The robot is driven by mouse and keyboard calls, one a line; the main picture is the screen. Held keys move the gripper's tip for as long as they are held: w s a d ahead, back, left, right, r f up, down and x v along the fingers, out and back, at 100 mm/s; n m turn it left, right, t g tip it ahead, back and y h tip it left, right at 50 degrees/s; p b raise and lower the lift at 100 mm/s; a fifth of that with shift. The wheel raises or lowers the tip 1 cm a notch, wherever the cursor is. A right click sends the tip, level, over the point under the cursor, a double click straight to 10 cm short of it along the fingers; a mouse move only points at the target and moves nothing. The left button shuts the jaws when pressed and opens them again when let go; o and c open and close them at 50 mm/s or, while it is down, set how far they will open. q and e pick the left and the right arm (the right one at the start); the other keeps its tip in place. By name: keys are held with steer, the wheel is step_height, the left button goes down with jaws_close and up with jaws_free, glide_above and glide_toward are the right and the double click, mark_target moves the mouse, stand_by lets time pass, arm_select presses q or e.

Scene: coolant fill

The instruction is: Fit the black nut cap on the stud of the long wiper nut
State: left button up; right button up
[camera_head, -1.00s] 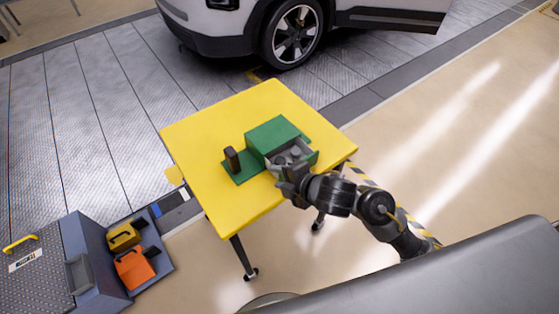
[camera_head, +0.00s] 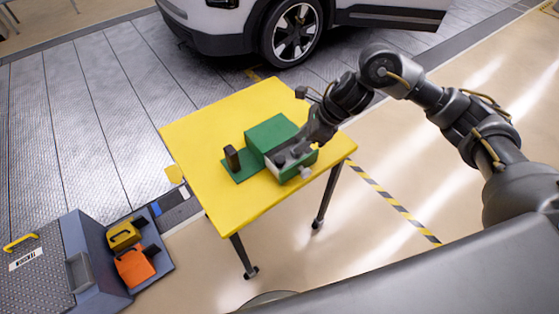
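A green fixture stands on the yellow table, with a raised green block (camera_head: 270,134) and a low green base (camera_head: 242,174). A dark upright piece (camera_head: 232,158) stands on the left part of the base. At the block's front right is a grey recess with small dark and grey parts, too small to name. The black nut cap and the long wiper nut's stud cannot be made out. My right gripper (camera_head: 296,152) reaches down over this recess from the upper right and partly hides it; its fingertips and any held thing are unclear. My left gripper is out of view.
The yellow table (camera_head: 205,135) is bare around the fixture. A white car (camera_head: 250,25) is behind the table.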

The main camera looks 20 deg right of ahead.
glide_toward(280, 159)
steer(key=x, duration=0.3)
steer(key=shift+a+f+p, duration=0.1)
steer(key=shift+a+p, duration=0.1)
steer(key=shift+p, duration=0.2)
steer(key=shift+a+f+p, duration=0.2)
steer(key=shift+f+p, duration=0.15)
steer(key=p+x, duration=0.1)
steer(key=x, duration=0.3)
steer(key=shift+w+f, duration=0.1)
steer(key=shift+f, duration=0.15)
steer(key=shift+d, duration=0.1)
steer(key=shift+c, duration=0.4)
steer(key=c, duration=0.5)
steer(key=shift+r, duration=0.1)
